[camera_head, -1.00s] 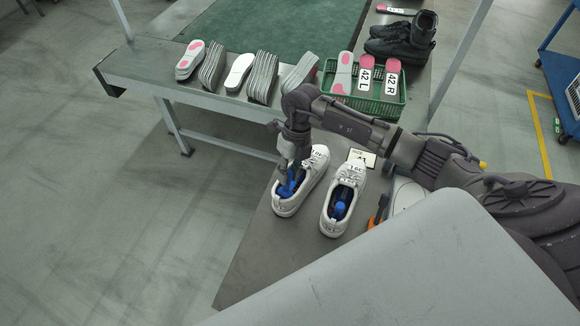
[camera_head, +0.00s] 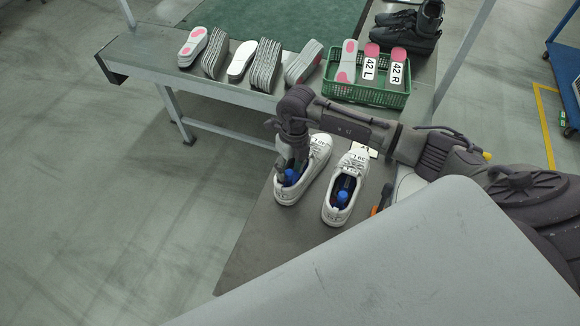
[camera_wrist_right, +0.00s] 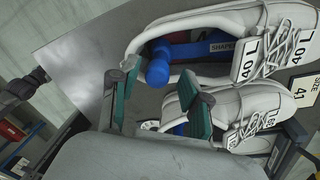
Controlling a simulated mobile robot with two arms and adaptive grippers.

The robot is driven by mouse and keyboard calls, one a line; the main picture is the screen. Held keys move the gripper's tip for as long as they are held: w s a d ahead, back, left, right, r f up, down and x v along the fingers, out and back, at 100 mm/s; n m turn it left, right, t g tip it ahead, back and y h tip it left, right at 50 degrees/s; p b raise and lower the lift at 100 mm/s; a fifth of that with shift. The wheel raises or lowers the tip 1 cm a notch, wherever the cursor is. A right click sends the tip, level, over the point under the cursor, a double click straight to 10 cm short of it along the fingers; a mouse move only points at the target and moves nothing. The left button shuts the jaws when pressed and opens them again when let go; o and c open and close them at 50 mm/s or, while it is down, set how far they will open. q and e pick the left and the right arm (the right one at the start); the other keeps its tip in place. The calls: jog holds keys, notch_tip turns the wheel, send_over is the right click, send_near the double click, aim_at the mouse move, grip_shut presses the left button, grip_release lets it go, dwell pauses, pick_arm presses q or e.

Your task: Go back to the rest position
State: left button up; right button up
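Two white sneakers stand side by side on a grey table (camera_head: 250,240): the left shoe (camera_head: 318,155) and the right shoe (camera_head: 336,212). Each has a blue shaper in its opening; the left shaper (camera_head: 291,177) and the right shaper (camera_head: 343,196) both show. My right gripper (camera_head: 288,168) points down at the left shoe's opening, its tips partly hidden. In the right wrist view, its two green-padded fingers (camera_wrist_right: 159,100) are apart with nothing clamped between them. A blue shaper knob (camera_wrist_right: 158,68) lies just beyond the gap. My left gripper is out of view.
A green basket (camera_head: 340,93) with insoles marked 42 L and 42 R stands behind my right arm. Several stacks of insoles (camera_head: 262,68) line the back bench. Black shoes (camera_head: 408,36) stand at the back right. The floor at left is clear.

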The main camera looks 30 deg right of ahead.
dwell(0.8)
jog(key=shift+r+p, duration=1)
jog(key=shift+r, duration=0.5)
notch_tip(320, 180, up, 7)
jog(key=p, duration=0.4)
jog(key=shift+p, duration=0.4)
